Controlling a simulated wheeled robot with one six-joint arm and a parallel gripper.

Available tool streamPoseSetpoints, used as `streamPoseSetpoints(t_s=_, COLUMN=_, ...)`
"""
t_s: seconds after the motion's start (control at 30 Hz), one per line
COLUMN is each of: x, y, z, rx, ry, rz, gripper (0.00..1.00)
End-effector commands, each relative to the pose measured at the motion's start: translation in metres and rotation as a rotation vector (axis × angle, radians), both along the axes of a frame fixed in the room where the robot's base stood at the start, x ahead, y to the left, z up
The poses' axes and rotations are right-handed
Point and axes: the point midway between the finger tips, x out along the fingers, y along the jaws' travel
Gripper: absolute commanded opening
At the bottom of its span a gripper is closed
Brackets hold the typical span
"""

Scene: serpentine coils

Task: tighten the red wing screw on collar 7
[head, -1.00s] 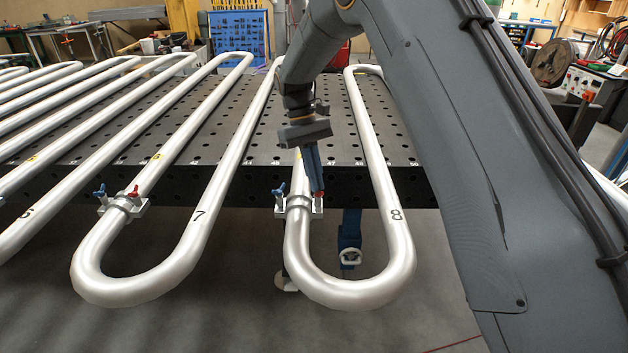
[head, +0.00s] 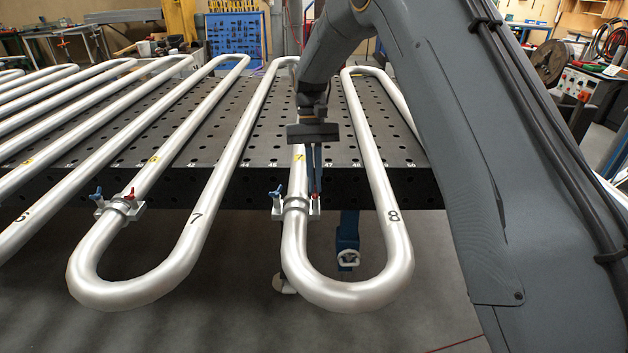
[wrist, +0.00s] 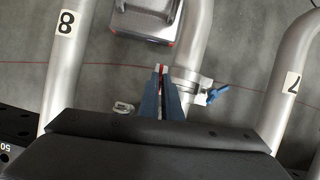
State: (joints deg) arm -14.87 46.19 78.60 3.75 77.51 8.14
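A silver collar (head: 296,204) sits on the left leg of the bend marked 8. It has a blue wing screw (head: 276,191) on its left and a red wing screw (head: 315,204) on its right. My gripper (head: 315,192) points down over this red screw, its narrow blue fingers around it. In the wrist view, red shows between the close fingertips (wrist: 161,70), and the blue screw (wrist: 217,94) is to the right. Another collar (head: 122,207), with blue (head: 98,196) and red (head: 130,195) screws, is on the bend marked 7. No number is readable on either collar.
Silver serpentine pipes (head: 197,215) run across a black perforated table (head: 270,130) and overhang its front edge. The bend's right leg (head: 393,235) stands close to my gripper. A blue clamp-like part (head: 348,235) hangs below the table edge.

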Motion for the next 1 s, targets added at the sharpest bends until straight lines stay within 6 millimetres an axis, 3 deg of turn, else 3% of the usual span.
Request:
streamPoseSetpoints(t_s=0.23, x=0.0, y=0.0, z=0.003, rx=0.0, ry=0.0, rz=0.0, gripper=0.0)
streamPoseSetpoints(t_s=0.37, x=0.0, y=0.0, z=0.003, rx=0.0, ry=-0.001, rz=0.001, gripper=0.23)
streamPoseSetpoints(t_s=0.73, x=0.002, y=0.001, z=0.005, rx=0.001, ry=-0.002, rz=0.001, gripper=0.23)
streamPoseSetpoints(t_s=1.0, x=0.019, y=0.002, z=0.04, rx=0.002, ry=-0.005, rz=0.001, gripper=0.23)
